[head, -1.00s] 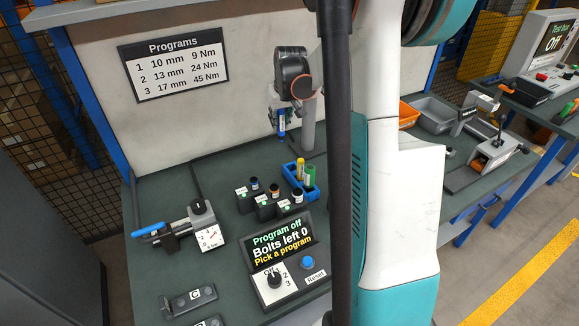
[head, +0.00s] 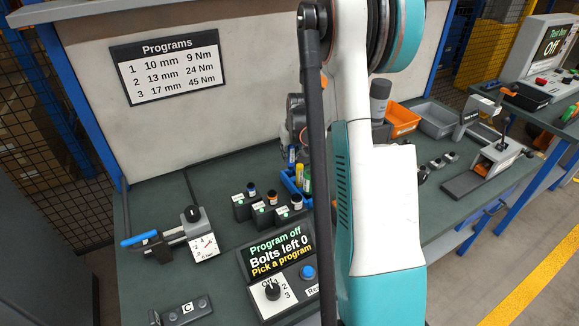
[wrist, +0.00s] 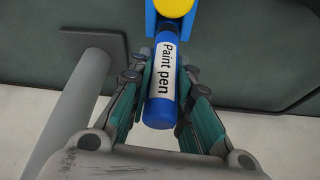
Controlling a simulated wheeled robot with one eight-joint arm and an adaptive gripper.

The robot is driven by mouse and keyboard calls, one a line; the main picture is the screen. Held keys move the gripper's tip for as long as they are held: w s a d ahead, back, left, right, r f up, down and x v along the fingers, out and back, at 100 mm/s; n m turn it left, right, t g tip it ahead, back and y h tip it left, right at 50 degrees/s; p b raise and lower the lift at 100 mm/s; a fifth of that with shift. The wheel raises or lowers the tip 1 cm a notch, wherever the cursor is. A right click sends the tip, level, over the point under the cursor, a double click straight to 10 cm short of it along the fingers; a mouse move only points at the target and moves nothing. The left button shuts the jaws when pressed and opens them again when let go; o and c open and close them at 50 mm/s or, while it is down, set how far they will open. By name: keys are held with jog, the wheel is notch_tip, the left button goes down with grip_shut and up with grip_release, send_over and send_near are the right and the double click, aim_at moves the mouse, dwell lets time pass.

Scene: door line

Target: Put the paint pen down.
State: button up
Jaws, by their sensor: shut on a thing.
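The blue paint pen (wrist: 161,88) with its white "Paint pen" label sits between the fingers of my gripper (wrist: 160,84), which is shut on it. In the head view the pen (head: 291,156) is upright at the blue pen holder (head: 287,185), next to the yellow pen (head: 299,174). The wrist view shows the holder (wrist: 150,18) and a round yellow end (wrist: 174,6) just beyond the pen. I cannot tell whether the pen's lower end is inside the holder. My arm hides much of the gripper in the head view.
A green pen (head: 307,182) stands in the holder, partly behind my arm. Several dark labelled blocks with small bottles (head: 262,213) stand to the left. A program panel (head: 275,250) is in front. An orange bin (head: 402,118) and grey bin (head: 437,118) are at right.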

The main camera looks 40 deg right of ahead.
aim_at(292, 152)
notch_tip(292, 152, down, 5)
jog(key=shift+b, duration=0.7)
jog(key=shift+r, duration=0.1)
jog(key=o, duration=0.9)
jog(key=p+v, duration=0.3)
jog(key=v, duration=0.9)
